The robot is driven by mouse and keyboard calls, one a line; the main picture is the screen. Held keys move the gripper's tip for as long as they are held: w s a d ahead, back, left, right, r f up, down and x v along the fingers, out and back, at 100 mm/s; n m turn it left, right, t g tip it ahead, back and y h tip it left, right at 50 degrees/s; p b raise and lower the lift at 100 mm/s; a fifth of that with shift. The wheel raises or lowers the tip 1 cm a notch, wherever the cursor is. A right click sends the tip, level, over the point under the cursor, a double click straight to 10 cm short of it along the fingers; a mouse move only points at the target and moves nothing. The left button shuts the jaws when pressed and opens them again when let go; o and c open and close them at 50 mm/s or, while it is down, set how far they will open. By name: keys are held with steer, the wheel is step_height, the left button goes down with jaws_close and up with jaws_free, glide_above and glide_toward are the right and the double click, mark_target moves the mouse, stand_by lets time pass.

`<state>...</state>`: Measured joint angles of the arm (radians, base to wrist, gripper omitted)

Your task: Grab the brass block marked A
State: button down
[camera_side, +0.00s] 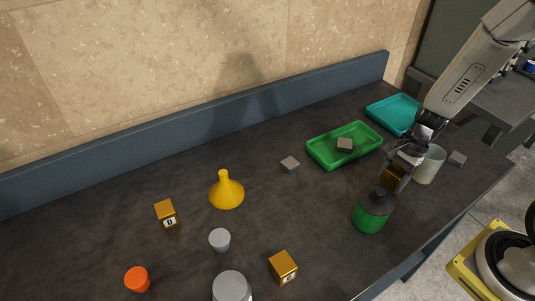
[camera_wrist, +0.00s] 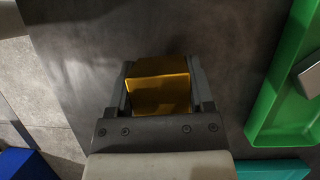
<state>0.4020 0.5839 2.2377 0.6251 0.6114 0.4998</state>
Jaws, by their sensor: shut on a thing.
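My gripper (camera_wrist: 158,95) is shut on a brass block (camera_wrist: 158,90), which sits between the two fingers in the wrist view. In the side view my gripper (camera_side: 397,170) holds the block (camera_side: 392,177) near the right end of the bench, behind the green jar. No letter shows on the held block, so I cannot read its marking. Whether it touches the bench or hangs just above it is hard to tell. Another brass block marked D (camera_side: 166,214) stands at the left. A third brass block (camera_side: 283,267), with a label that looks like B, stands at the front.
Close to my gripper are a green jar (camera_side: 371,213), a white cup (camera_side: 429,165), a green tray (camera_side: 322,157) with a grey block in it, and a teal tray (camera_side: 390,112). A yellow funnel (camera_side: 226,190) stands mid-bench. The bench's front edge runs at the right.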

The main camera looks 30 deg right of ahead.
mark_target(395, 172)
steer(key=shift+r, duration=4.15)
